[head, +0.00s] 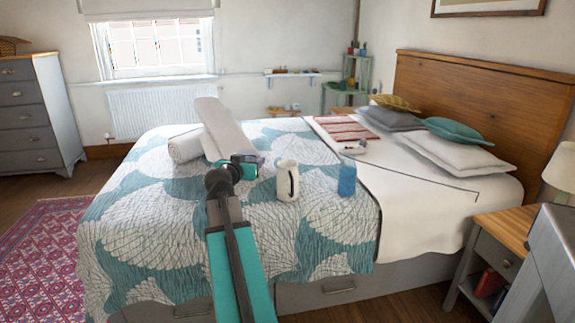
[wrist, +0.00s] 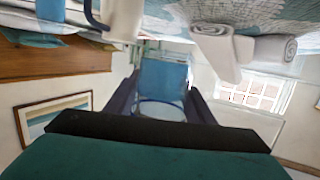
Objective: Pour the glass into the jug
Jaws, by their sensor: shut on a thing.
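My gripper (head: 243,166) is over the bed, left of the jug and apart from it. In the wrist view, which is upside down, its two dark fingers are shut on a clear bluish glass (wrist: 163,75). The glass is mostly hidden behind my gripper in the head view. The cream jug (head: 288,182) stands upright on the bed, its dark handle facing me. Part of the jug (wrist: 122,18) shows at the top of the wrist view.
A blue cup-like object (head: 347,179) stands right of the jug. Rolled white towels (head: 186,147) lie on the patterned bedcover (head: 330,238) behind and left of my gripper. Pillows (head: 440,152) lie by the headboard. The cover in front of the jug is clear.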

